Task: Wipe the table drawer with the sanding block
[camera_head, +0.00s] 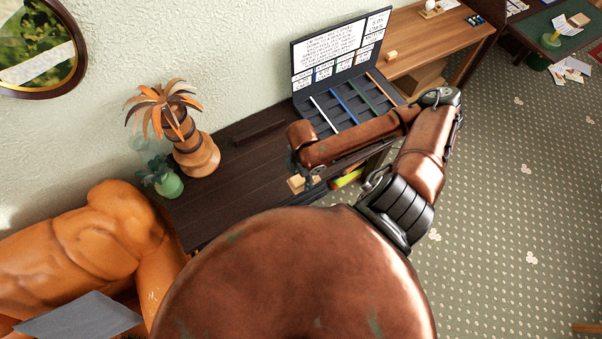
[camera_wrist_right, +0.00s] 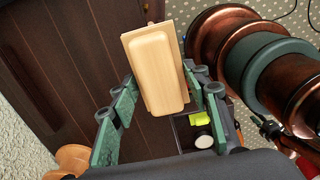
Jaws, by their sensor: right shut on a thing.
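The sanding block (camera_wrist_right: 158,70) is a pale wooden block with a raised rounded top, seen close up in the right wrist view. My right gripper (camera_wrist_right: 162,88) has its green fingers on both sides of the block and is shut on it. In the head view the block (camera_head: 297,184) shows partly below my right arm's end, over the front part of the dark table (camera_head: 240,158). An open table drawer (camera_head: 347,179) shows behind my arm with something yellow-green in it; the wrist view shows this drawer (camera_wrist_right: 181,135) below the block. Whether the block touches a surface is unclear. My left gripper is not in view.
Patterned carpet lies right.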

